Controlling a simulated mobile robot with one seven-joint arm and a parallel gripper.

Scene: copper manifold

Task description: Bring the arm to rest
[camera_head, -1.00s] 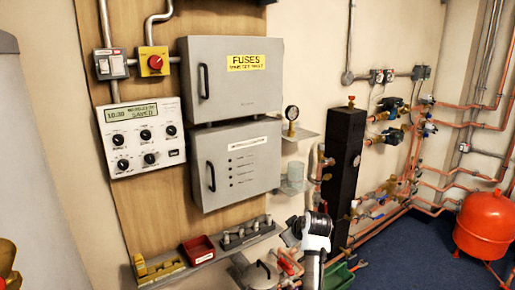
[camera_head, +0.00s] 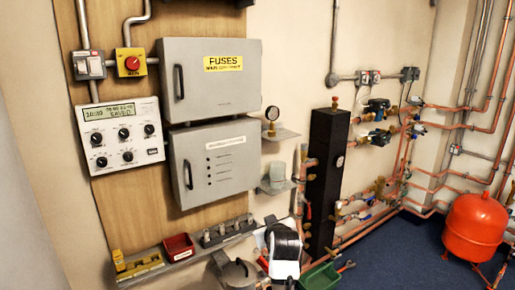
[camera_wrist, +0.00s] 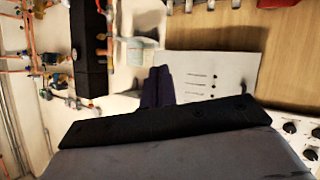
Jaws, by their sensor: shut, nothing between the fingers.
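My arm (camera_head: 285,248) shows at the bottom middle of the head view as a white and black link, in front of the wall and below the grey cabinets. My gripper's fingertips cannot be made out there. In the wrist view my gripper (camera_wrist: 158,86) shows as two dark fingers side by side, shut with nothing between them. They point toward the lower grey cabinet (camera_wrist: 215,72) and the pale shelf beside it. That view is turned upside down. No contact between the fingers and anything shows.
A tool shelf (camera_head: 185,252) with a red bin (camera_head: 179,246) runs left of my arm. A lidded pot (camera_head: 238,274) and green bin (camera_head: 320,276) are close by. A black column (camera_head: 323,185) and copper pipes stand right. A red tank (camera_head: 475,230) stands on the open blue floor.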

